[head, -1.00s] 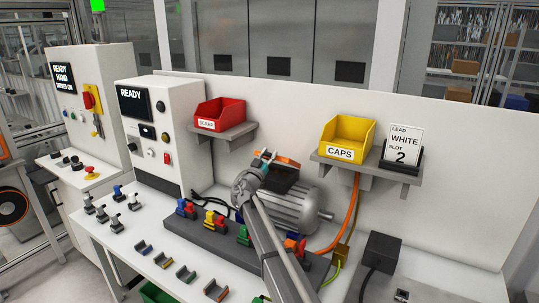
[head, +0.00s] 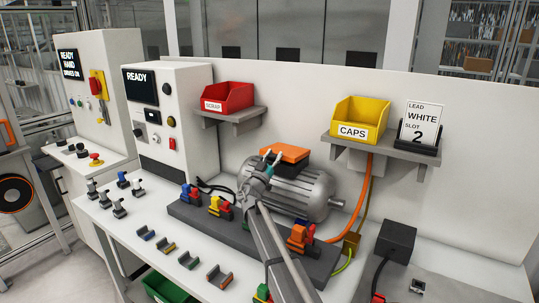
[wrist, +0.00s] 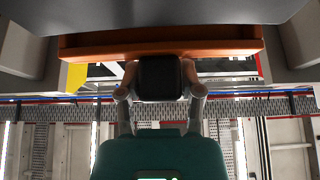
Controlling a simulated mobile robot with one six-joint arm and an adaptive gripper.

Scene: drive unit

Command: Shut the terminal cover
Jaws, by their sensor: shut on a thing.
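The orange terminal cover (head: 290,153) is on top of the grey motor (head: 300,190) in the head view. It looks nearly level over the terminal box, but my arm hides part of its near side, so I cannot tell if it is fully seated. My gripper (head: 269,158) is at the cover's near left edge. In the wrist view the cover shows as an orange strip (wrist: 200,45) across the top. There my gripper (wrist: 160,85) has its fingers closed on both sides of a black tab (wrist: 160,78) by the cover's edge.
A red scrap bin (head: 228,97) and a yellow caps bin (head: 360,120) sit on wall shelves behind. A black box (head: 396,240) stands at right. An orange cable (head: 362,200) runs down beside the motor.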

